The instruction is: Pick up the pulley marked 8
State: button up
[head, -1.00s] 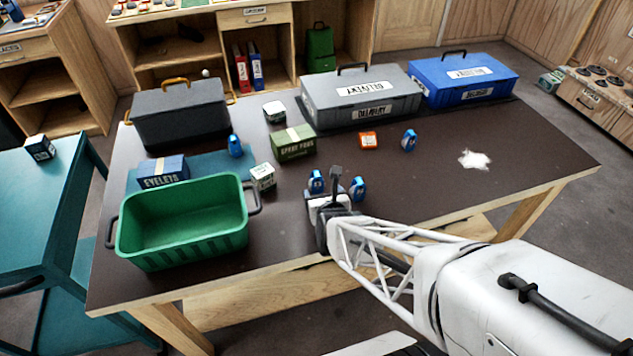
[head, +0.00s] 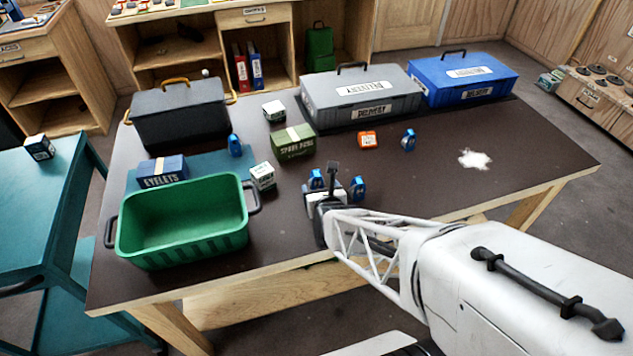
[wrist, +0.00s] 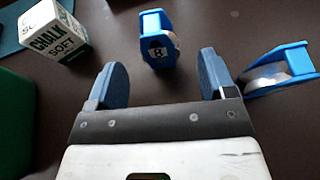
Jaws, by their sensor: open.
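The blue pulley marked 8 (wrist: 157,42) stands on the dark table just ahead of my gripper (wrist: 160,85) in the wrist view, roughly centred between the fingers but beyond their tips. In the head view this pulley (head: 316,180) shows just behind my gripper (head: 327,192), partly hidden by it. My gripper is open and empty, with its two blue fingers apart. A second blue pulley (wrist: 280,70) lies close to the right finger; in the head view it (head: 357,188) is right of my gripper, and its mark cannot be read.
A chalk box (wrist: 55,35) stands left of the fingers. The green bin (head: 180,255) is at the table's front left. Two more blue pulleys (head: 235,146) (head: 409,140) stand farther back. Grey and blue cases (head: 360,100) line the back. The table's right side is mostly clear, with spilled white powder (head: 475,159).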

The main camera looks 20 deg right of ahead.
aim_at(317, 184)
jog(key=shift+w, duration=0.1)
jog(key=shift+x, duration=2.5)
jog(key=c, duration=1)
jog(key=shift+r, duration=0.15)
